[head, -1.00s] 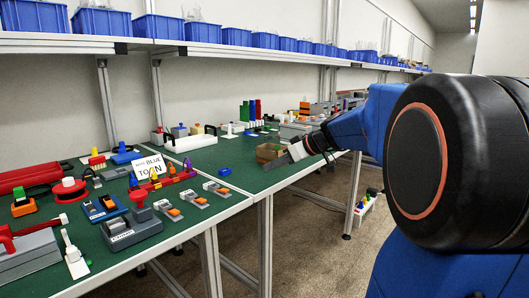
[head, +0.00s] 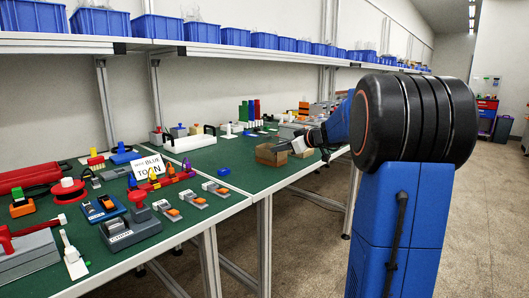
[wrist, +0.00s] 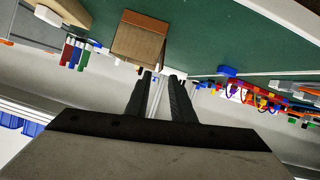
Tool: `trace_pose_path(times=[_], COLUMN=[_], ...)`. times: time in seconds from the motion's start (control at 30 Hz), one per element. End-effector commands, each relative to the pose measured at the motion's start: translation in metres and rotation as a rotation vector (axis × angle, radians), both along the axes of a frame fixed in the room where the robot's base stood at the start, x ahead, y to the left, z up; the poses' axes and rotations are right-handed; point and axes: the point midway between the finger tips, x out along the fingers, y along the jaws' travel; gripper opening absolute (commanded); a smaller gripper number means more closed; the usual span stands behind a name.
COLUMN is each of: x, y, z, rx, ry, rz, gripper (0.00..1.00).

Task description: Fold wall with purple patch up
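A small brown cardboard box (head: 268,157) stands on the green table top near its front edge. In the wrist view the box (wrist: 137,46) is just beyond my fingertips, with a lighter wall facing me and a darker brown part behind it. I cannot make out a purple patch in either view. My gripper (wrist: 162,76) has its two dark fingers apart, with a clear gap and nothing between them. In the head view my gripper (head: 288,146) is at the right side of the box; I cannot tell whether it touches.
The green table (head: 235,171) holds several switches and blocks at the left, and a white sign (head: 151,167). A blue piece (head: 223,172) lies left of the box. Coloured upright blocks (head: 250,110) stand behind. A shelf with blue bins (head: 203,32) runs above. The floor at right is clear.

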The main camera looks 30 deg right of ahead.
Motion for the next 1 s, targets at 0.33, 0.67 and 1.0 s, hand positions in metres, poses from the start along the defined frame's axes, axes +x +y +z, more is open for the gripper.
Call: trace_pose_path(times=[0.33, 0.67, 1.0], x=[0.053, 0.079, 0.08], y=[0.018, 0.025, 0.026], z=[-0.023, -0.034, -0.034], rx=[0.001, 0.0, 0.0], ry=[0.001, 0.0, 0.0], rz=[0.003, 0.0, 0.0], gripper=[0.22, 0.22, 0.15])
